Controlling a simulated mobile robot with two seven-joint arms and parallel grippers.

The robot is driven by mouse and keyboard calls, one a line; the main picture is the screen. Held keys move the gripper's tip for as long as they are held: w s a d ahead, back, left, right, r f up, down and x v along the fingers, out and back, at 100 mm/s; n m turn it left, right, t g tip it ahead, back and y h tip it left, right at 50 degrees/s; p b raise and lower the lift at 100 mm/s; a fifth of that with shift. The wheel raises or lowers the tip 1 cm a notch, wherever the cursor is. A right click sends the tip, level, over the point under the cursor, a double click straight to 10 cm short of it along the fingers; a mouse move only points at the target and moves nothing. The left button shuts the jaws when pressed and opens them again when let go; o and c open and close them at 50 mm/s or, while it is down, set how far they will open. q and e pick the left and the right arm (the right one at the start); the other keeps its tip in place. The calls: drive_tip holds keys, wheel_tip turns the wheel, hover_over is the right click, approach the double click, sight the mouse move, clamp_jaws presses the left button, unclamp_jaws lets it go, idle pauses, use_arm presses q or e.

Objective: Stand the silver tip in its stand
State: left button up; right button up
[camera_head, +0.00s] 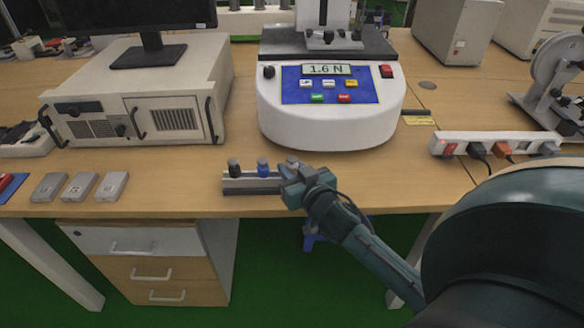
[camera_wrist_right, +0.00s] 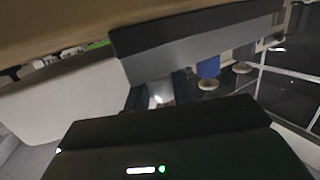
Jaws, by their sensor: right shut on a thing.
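The stand (camera_head: 240,187) is a low grey and dark block near the front edge of the table. A black tip (camera_head: 234,168) and a blue tip (camera_head: 263,167) stand upright at its left and middle places. My right gripper (camera_head: 293,170) is at the stand's right end, shut on the silver tip. In the right wrist view the silver tip (camera_wrist_right: 160,94) shows between the dark fingers, close against the stand (camera_wrist_right: 200,45). The blue tip (camera_wrist_right: 208,68) is beside it. Whether the silver tip is seated is hidden. My left gripper is out of view.
A white force tester (camera_head: 330,125) reading 1.6 N stands behind the stand. A beige computer case (camera_head: 190,80) is at the left, with several small grey blocks (camera_head: 80,186) in front. A power strip (camera_head: 485,137) lies at the right. The table's front edge is close.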

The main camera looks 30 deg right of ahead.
drive_tip(key=shift+s+f, duration=0.1)
drive_tip(key=shift+f, duration=0.4)
drive_tip(key=o, duration=1.1)
drive_tip(key=shift+s+f, duration=0.1)
drive_tip(key=shift+c, duration=0.2)
drive_tip(key=shift+a, duration=0.1)
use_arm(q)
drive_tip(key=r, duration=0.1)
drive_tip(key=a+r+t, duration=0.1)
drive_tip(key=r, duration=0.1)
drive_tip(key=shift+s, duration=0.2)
use_arm(e)
drive_tip(key=d+r+v, duration=0.1)
drive_tip(key=v, duration=1.2)
drive_tip(key=shift+a, duration=0.1)
